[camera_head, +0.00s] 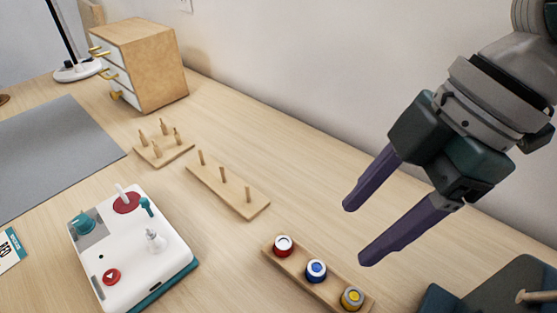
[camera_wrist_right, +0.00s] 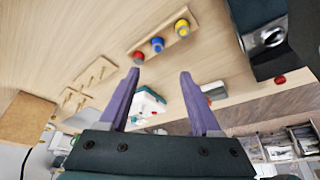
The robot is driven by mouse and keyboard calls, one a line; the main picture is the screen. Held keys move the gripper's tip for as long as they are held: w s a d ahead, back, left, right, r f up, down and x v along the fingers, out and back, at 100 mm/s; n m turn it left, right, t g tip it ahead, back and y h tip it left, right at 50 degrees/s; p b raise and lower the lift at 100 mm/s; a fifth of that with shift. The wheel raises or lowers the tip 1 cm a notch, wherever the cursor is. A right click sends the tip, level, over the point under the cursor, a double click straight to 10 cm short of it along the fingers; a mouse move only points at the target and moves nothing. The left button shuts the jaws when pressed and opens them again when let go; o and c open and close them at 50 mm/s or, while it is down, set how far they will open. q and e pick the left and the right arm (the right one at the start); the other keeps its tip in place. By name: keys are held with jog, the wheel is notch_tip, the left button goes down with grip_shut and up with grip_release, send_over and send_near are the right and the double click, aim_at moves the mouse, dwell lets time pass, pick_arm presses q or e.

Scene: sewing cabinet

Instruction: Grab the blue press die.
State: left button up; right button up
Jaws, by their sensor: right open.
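The blue press die (camera_head: 316,270) is a small round piece with a white and blue top. It sits in the middle of a wooden strip holder (camera_head: 334,296), between a red die (camera_head: 283,245) and a yellow die (camera_head: 352,297). In the right wrist view the blue die (camera_wrist_right: 157,44) lies beyond the fingertips, between the red and yellow ones. My right gripper (camera_head: 356,234) is open and empty, above and to the right of the holder in the head view. It also shows in the right wrist view (camera_wrist_right: 160,72). My left gripper is not in view.
A white machine with a teal base (camera_head: 150,258) stands left of the holder. Two wooden peg boards (camera_head: 235,198) (camera_head: 158,155), a small drawer cabinet (camera_head: 150,60) and a grey mat (camera_head: 45,150) lie farther back. A dark object (camera_head: 500,285) is at lower right.

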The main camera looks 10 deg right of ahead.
aim_at(316, 269)
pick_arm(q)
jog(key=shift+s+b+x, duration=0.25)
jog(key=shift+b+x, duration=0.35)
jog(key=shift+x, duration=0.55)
pick_arm(e)
jog(key=f, duration=0.3)
jog(key=w+f, duration=0.1)
jog(key=f, duration=0.1)
jog(key=shift+a+f, duration=0.1)
jog(key=shift+a, duration=0.25)
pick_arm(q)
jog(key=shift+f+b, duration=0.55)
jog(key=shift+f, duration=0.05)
pick_arm(e)
jog(key=x, duration=0.5)
jog(key=shift+s+a+f, duration=0.15)
jog(key=shift+a+f, duration=0.1)
jog(key=shift+a, duration=0.1)
jog(key=shift+c, duration=0.2)
grip_shut()
